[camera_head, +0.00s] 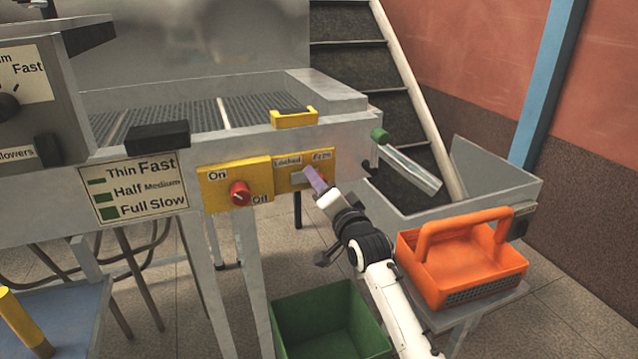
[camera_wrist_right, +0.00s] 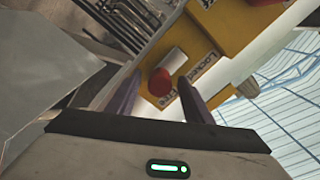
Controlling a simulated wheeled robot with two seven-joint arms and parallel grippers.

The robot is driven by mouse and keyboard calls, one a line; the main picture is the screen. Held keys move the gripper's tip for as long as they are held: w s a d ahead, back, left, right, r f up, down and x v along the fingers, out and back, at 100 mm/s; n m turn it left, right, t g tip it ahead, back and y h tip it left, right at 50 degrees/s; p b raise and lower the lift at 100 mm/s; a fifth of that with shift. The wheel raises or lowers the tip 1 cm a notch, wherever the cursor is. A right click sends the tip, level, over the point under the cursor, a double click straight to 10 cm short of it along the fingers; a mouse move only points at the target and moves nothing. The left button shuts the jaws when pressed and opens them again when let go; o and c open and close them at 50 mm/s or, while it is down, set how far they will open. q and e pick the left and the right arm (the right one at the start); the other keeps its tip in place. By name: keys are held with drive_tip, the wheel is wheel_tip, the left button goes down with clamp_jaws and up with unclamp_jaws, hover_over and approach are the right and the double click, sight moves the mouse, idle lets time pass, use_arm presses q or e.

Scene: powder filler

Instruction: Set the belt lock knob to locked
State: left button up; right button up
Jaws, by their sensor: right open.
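The belt lock knob (camera_head: 299,178) is on the yellow panel (camera_head: 285,184) labelled "Locked" on the left and "Free" on the right. Its grey part lies below "Locked" and its red part toward "Free". In the right wrist view, the knob's red part (camera_wrist_right: 160,83) shows between the fingers, nearer the "Free" label. My right gripper (camera_head: 314,180) is open in front of the panel, its purple fingers partly covering the knob. In the right wrist view, the gripper (camera_wrist_right: 159,77) has one finger on each side of the red part; contact cannot be told. My left gripper is not in view.
A red On/Off knob (camera_head: 240,193) sits just left on another yellow panel. An orange basket (camera_head: 461,256) stands right of my arm, and a green bin (camera_head: 324,318) is below.

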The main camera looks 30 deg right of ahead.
sight(296, 179)
drive_tip(key=shift+w+d, duration=0.15)
drive_tip(key=shift+w, duration=0.3)
drive_tip(key=shift+c, duration=0.4)
clamp_jaws()
drive_tip(key=a, duration=0.2)
drive_tip(key=a+p, duration=0.1)
drive_tip(key=shift+w+a, duration=0.35)
drive_tip(key=shift+w, duration=0.05)
drive_tip(key=shift+a, duration=0.35)
drive_tip(key=shift+w, duration=0.1)
drive_tip(key=shift+o, duration=0.4)
unclamp_jaws()
drive_tip(key=shift+a, duration=0.1)
